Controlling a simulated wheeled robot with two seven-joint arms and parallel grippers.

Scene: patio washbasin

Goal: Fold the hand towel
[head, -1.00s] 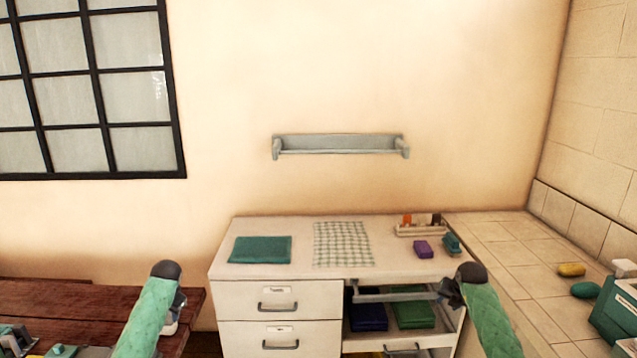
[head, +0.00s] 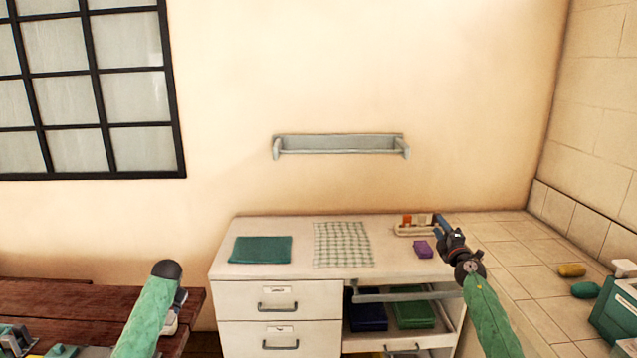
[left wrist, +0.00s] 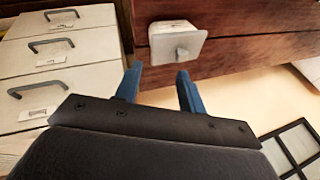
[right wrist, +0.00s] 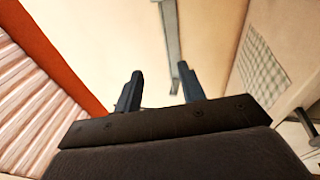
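A pale checkered towel (head: 343,245) lies spread flat on the white cabinet top (head: 295,270), and part of it also shows at the right of the right wrist view (right wrist: 262,70). A teal cloth (head: 260,250) lies flat to its left. My right gripper (head: 440,222) is raised over the cabinet's right end, to the right of the checkered towel and apart from it. Its fingers stand apart and empty in the right wrist view (right wrist: 159,82). My left gripper (left wrist: 159,82) is open and empty, low near the dark wooden table; the head view hides its fingers behind my arm.
A small tray of bottles (head: 415,230) and a purple block (head: 424,249) sit at the cabinet's right end, near my right gripper. A grey wall shelf (head: 340,145) hangs above. Drawers (head: 280,301) are shut.

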